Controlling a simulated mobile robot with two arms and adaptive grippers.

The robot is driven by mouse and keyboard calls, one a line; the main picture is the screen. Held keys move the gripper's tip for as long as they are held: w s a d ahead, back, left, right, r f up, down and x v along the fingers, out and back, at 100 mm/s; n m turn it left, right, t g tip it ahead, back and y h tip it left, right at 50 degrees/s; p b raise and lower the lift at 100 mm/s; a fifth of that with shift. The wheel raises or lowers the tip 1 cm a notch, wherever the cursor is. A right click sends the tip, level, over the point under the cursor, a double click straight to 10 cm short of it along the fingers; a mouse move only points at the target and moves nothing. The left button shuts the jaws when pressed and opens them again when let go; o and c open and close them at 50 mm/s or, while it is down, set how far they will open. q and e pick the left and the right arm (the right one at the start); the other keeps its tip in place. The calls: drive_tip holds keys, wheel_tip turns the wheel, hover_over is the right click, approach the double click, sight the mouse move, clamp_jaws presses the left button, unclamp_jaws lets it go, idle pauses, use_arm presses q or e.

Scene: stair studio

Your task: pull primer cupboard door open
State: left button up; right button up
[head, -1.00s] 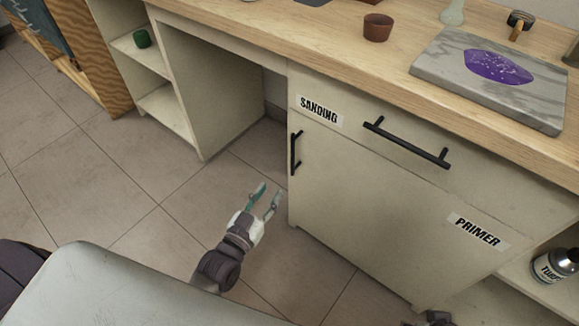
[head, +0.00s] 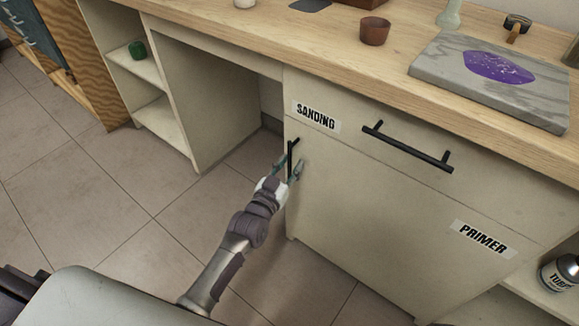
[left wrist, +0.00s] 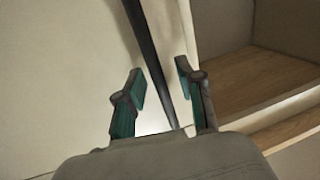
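The primer cupboard door (head: 375,225) is shut below the drawer, with a PRIMER label (head: 482,240) at its lower right. Its black upright bar handle (head: 291,155) is at the door's upper left edge. My left gripper (head: 287,167) is at this handle, with one finger on each side of it. In the left wrist view the handle (left wrist: 150,50) runs down between the two teal fingertips (left wrist: 158,88). The fingers are open, with gaps visible beside the bar. My right gripper is not in view.
A drawer with a SANDING label (head: 317,117) and a black handle (head: 407,147) is above the door. The worktop holds a brown cup (head: 375,31) and a marble slab (head: 450,75). Open floor (head: 120,200) lies to the left. A bottle (head: 560,272) stands on the shelf at right.

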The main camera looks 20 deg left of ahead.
use_arm(q)
clamp_jaws()
idle(0.5)
